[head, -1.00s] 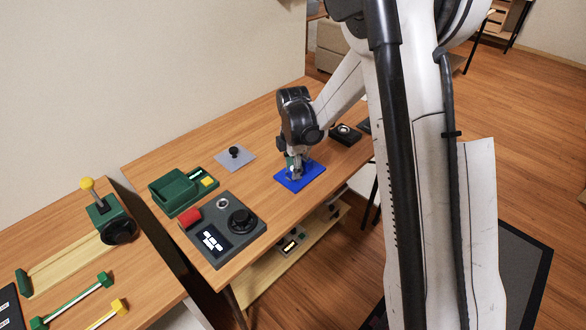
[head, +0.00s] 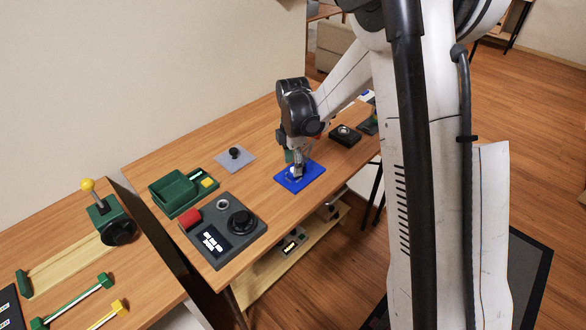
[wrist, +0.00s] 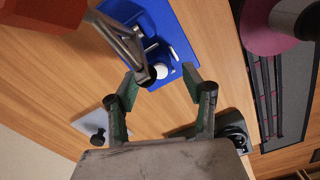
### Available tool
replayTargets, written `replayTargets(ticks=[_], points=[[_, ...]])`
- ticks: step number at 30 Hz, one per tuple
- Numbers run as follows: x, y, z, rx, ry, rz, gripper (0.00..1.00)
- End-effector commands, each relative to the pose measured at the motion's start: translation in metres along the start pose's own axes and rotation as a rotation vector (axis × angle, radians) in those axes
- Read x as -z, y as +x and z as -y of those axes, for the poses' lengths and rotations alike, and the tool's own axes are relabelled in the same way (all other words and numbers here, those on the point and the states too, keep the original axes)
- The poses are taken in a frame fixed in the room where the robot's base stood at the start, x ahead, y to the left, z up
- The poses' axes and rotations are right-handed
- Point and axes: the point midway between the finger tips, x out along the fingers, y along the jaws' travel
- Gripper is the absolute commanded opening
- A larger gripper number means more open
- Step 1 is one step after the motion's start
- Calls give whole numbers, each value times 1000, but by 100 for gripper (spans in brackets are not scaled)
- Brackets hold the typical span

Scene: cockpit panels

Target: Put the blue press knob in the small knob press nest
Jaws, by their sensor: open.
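A blue square plate (head: 314,177) lies flat on the table, with a small pale round part on it. It also shows in the wrist view (wrist: 186,45), with a white round part (wrist: 159,72) and silvery parts on it. My gripper (head: 296,173) points down over the blue plate. In the wrist view my gripper (wrist: 160,76) is open, its two green-and-dark fingers spread near the plate's edge on either side of the white part. I see no separate blue knob. A grey plate with a black knob (head: 235,152) lies to the left; I cannot tell which piece is the nest.
A dark console (head: 228,243) with a red button and black dial stands at front left, beside a green tray (head: 168,193). A black box with a round top (head: 345,135) stands to the right. Bare table surrounds the blue plate.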

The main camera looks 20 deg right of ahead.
Motion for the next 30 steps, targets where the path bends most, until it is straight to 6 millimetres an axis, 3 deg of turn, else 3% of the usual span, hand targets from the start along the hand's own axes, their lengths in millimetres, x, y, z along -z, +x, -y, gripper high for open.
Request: replayTargets(ticks=[9, 20, 23, 30], points=[[0, -64, 0, 0, 0, 0, 45], [0, -98, 4, -8, 20, 1, 45], [2, -112, 14, -31, 84, 2, 45], [7, -160, 60, -135, 364, -8, 45]])
